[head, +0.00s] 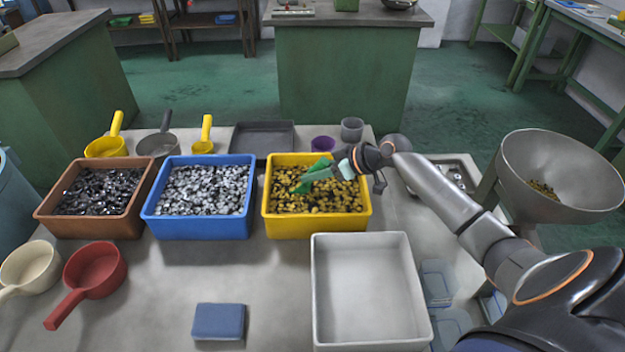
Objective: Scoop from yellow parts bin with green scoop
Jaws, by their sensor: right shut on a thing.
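The yellow parts bin (290,230) stands in the middle of the table, filled with small gold and dark parts. My right gripper (345,169) is over the bin's right half and is shut on the green scoop (316,174). The scoop points left over the parts; I cannot tell whether its edge is in them or just above, nor whether it carries any. My left gripper does not show.
A blue bin (196,228) and a brown bin (92,225) of parts stand left of the yellow bin. An empty white tray (368,290) stands in front. A grey funnel (560,170) with some parts is at right. Red (97,272) and cream (30,268) scoops lie front left.

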